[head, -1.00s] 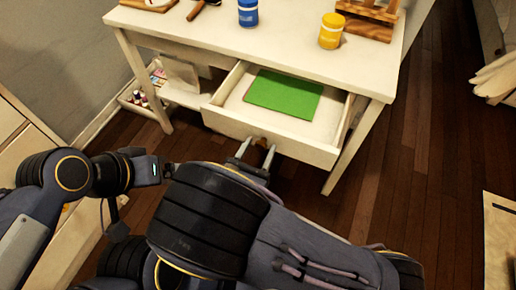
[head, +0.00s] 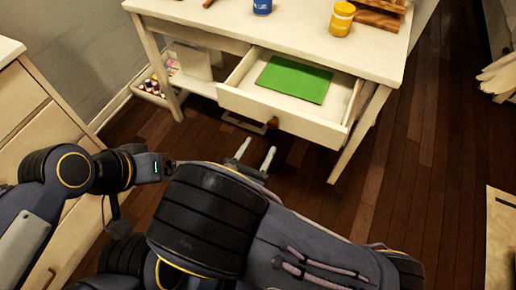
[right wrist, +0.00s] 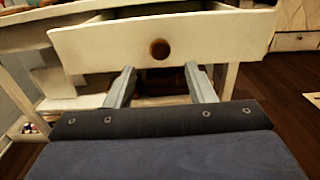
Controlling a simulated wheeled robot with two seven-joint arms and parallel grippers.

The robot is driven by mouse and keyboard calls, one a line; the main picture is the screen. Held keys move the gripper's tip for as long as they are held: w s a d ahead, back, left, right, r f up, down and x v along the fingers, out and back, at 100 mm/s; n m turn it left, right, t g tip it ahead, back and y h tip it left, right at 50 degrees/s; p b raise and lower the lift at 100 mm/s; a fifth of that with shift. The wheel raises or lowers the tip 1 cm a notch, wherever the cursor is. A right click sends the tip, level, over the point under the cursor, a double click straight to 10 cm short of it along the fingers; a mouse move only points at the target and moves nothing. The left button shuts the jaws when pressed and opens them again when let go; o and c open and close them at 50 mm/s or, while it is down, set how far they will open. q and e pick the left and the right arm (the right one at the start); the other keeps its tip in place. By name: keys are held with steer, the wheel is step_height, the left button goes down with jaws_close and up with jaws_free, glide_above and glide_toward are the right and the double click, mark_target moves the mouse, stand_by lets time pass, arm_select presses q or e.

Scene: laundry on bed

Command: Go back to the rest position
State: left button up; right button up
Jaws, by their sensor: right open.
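My right gripper (head: 255,156) is open and empty in front of the white table's open drawer (head: 280,107). In the right wrist view, its two fingers (right wrist: 160,86) point at the drawer front and stand apart, with the round knob (right wrist: 160,49) beyond them. The fingers look clear of the knob in the head view. A green flat item (head: 294,79) lies in the drawer. My left arm comes in from the left; its end (head: 160,167) is partly hidden behind my right arm, and I cannot make out its jaws.
The white table (head: 330,48) carries a blue jar (head: 262,6), a yellow jar (head: 341,19) and a wooden rack (head: 378,17). A bin with small bottles (head: 152,86) is below left. A pale cabinet (head: 38,110) stands at the left. Wooden floor (head: 420,170) is open at right.

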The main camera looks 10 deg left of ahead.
stand_by(0.3)
steer(key=d+r+m+g+h, duration=0.2)
steer(key=d+m+g+h, duration=0.2)
steer(key=d+m+g, duration=0.5)
steer(key=s+d+r+m+g+y, duration=0.1)
steer(key=s+d+m+g+y, duration=0.3)
steer(key=d+m, duration=0.3)
steer(key=s+d+r+m+g+y, duration=0.1)
steer(key=s+d+m+g+y, duration=0.35)
steer(key=d+m, duration=0.25)
steer(key=s+r+m+t+y+p, duration=0.1)
steer(key=r+m+t+p, duration=0.1)
steer(key=r+p, duration=0.5)
steer(key=s+d+r+m+t+y+p, duration=0.1)
steer(key=r+m+p, duration=0.4)
steer(key=r, duration=0.7)
steer(key=s+r+m+t+y+p, duration=0.1)
steer(key=r+m+t+y+p, duration=0.2)
steer(key=r+p, duration=0.6)
steer(key=shift+s+d+r+m+p, duration=0.25)
steer(key=shift+d+m+p, duration=0.15)
steer(key=shift+p, duration=0.15)
